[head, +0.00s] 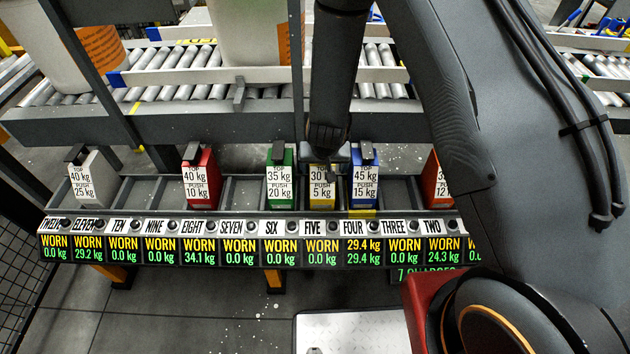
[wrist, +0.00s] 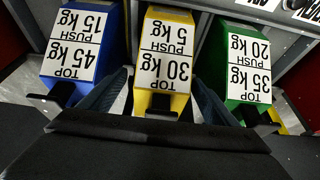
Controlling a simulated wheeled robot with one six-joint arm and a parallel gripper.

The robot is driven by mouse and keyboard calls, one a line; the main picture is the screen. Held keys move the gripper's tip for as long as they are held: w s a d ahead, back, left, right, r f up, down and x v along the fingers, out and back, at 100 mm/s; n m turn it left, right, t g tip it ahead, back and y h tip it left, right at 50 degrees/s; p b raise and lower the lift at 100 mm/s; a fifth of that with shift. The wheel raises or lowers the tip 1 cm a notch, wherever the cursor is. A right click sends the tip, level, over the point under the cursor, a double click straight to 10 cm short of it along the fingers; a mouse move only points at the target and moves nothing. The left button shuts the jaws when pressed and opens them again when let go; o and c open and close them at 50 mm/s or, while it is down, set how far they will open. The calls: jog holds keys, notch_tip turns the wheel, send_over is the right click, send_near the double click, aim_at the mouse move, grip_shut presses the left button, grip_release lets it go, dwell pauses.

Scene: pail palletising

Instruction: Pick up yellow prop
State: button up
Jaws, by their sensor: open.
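The yellow prop (head: 322,196) stands in the slotted rack above the label FIVE, with a white label reading 30 kg and PUSH 5 kg. In the wrist view the yellow prop (wrist: 167,25) fills the middle, its dark handle tab toward my gripper. My gripper (head: 328,160) is at the top of the prop, coming down from above. In the wrist view my gripper (wrist: 158,97) is open, one dark finger on each side of the prop's near end. I cannot tell whether the fingers touch it.
Close beside the yellow prop stand a blue prop (head: 366,188) and a green prop (head: 281,188). Red props (head: 202,180) and a white prop (head: 95,180) stand farther along the rack (head: 144,193). A roller conveyor with large pails (head: 250,35) runs behind.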

jog(key=shift+x, duration=1.7)
jog(key=shift+a, duration=0.2)
jog(key=shift+c, duration=0.2)
grip_shut()
jog(key=shift+w, duration=0.1)
